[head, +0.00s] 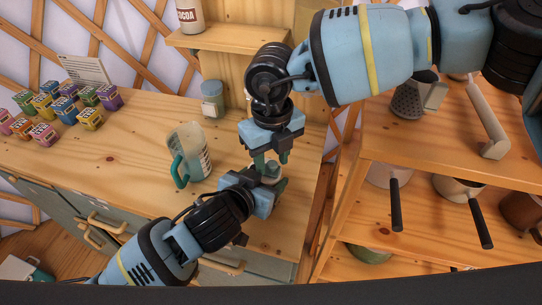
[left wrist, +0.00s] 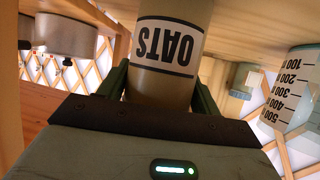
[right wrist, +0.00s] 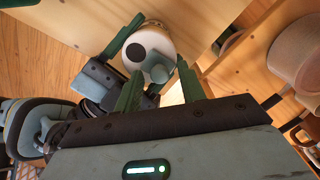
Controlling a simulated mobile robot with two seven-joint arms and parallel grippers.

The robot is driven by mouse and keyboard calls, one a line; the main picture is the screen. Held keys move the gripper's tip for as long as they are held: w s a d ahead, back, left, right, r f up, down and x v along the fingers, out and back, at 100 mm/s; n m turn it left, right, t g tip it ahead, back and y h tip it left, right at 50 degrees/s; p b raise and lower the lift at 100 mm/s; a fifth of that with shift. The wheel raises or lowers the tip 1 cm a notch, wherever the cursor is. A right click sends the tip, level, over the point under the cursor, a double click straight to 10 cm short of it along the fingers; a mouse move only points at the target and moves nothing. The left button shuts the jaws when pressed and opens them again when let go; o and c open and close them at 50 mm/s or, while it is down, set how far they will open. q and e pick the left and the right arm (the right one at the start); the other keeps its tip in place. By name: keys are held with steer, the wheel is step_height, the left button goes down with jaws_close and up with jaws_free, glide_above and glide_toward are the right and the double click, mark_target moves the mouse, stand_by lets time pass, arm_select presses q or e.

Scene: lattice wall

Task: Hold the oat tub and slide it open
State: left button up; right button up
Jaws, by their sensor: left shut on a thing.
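The oat tub (head: 269,172) stands near the counter's right end, mostly hidden by my grippers in the head view. My left gripper (head: 267,183) is shut on the tub's body, one finger on each side. My right gripper (head: 270,157) is above the tub, pointing down. In the right wrist view its fingers (right wrist: 158,67) are apart, either side of a small grey-green knob (right wrist: 160,74) on the pale lid (right wrist: 150,44). A dark round spot shows beside the knob. Finger contact with the knob is unclear.
A measuring jug (head: 188,155) with a teal handle stands left of my grippers. A small lidded jar (head: 212,98) is behind. Several coloured boxes (head: 65,106) sit at the far left. Shelves with a grater (head: 407,102) and pans are at right. The counter's left-middle is clear.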

mark_target(272, 163)
step_height(272, 163, up, 12)
stand_by(0.8)
stand_by(0.6)
arm_select(q)
steer(key=o, duration=1.3)
steer(key=shift+w+r+v, duration=0.1)
steer(key=shift+r+v, duration=0.1)
steer(key=shift+v, duration=1.15)
steer(key=shift+w+r+v, duration=0.1)
steer(key=shift+r+v, duration=0.1)
steer(key=shift+v, duration=1.2)
steer(key=shift+d+r, duration=0.1)
